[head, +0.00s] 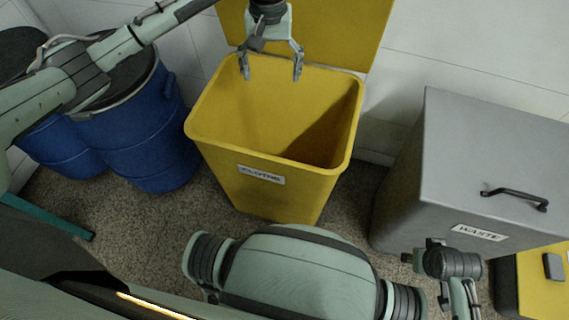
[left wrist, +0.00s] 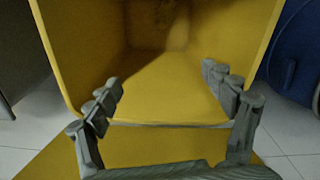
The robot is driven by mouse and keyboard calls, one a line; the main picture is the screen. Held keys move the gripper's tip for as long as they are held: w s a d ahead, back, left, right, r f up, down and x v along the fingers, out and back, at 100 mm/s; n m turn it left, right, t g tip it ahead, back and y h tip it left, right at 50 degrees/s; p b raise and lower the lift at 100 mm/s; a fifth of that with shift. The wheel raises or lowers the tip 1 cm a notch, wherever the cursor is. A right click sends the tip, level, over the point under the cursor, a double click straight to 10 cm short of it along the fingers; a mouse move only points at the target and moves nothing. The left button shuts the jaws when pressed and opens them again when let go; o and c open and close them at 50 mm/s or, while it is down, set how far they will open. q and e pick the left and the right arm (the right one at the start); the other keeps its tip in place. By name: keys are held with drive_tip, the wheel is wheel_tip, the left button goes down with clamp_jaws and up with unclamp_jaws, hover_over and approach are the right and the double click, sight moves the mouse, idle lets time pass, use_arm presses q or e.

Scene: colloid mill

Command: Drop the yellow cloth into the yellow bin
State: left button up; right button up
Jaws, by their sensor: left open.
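The yellow bin (head: 240,190) stands in the middle of the head view with its lid (head: 335,30) raised at the back. A label on its front seems to read "CLOTHS". My left gripper (head: 271,70) is over the back rim of the bin, fingers apart and pointing down, with nothing between them. In the left wrist view the open fingers (left wrist: 163,92) frame the bin's opening and yellow inner walls (left wrist: 75,40). I cannot make out the yellow cloth in either view; part of the bin's inside is in shadow. My right gripper (head: 460,285) shows only partly at the lower right.
A grey box (head: 470,150) labelled "WASTE", with a black handle on top, stands right of the bin. Blue drums (head: 140,135) stand to the left. A yellow item (head: 540,285) is at the lower right edge. A white tiled wall is behind. Some speckled floor is bare around the bin.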

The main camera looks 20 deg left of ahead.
use_arm(q)
wheel_tip(320, 180, up, 7)
drive_tip(key=shift+f, duration=0.2)
wheel_tip(320, 180, down, 15)
drive_tip(key=shift+b, duration=0.3)
idle(0.4)
